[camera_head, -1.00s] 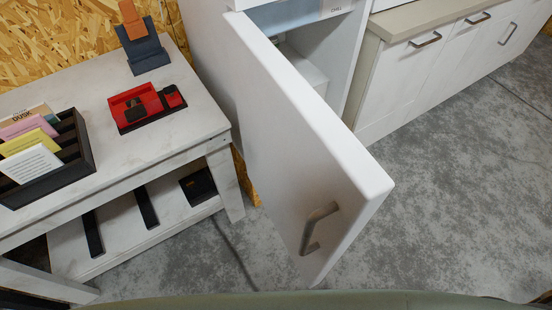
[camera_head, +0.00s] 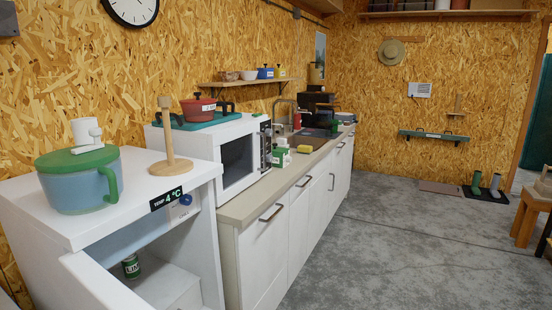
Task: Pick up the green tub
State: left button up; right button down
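A small dark green tub (camera_head: 131,266) with a white label stands inside the open white fridge (camera_head: 205,262), at the left of its compartment. Its lettering is too small to read surely. On top of the fridge is a large light-blue pot (camera_head: 75,190) with a green lid and green handle. Neither of my grippers is in view.
The fridge door (camera_head: 92,285) stands open at the lower left. A microwave (camera_head: 238,155) and counter (camera_head: 250,204) run off to the right.

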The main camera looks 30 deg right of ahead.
aim_at(278, 160)
jog(key=l, duration=0.25)
jog(key=k+l, duration=0.1)
jog(key=l, duration=0.15)
jog(key=i+l+u, duration=0.15)
jog(key=l, duration=0.65)
jog(key=i+l+u, duration=0.2)
jog(key=l, duration=0.65)
jog(key=l+u, duration=0.15)
jog(key=l, duration=0.7)
jog(key=k, duration=0.05)
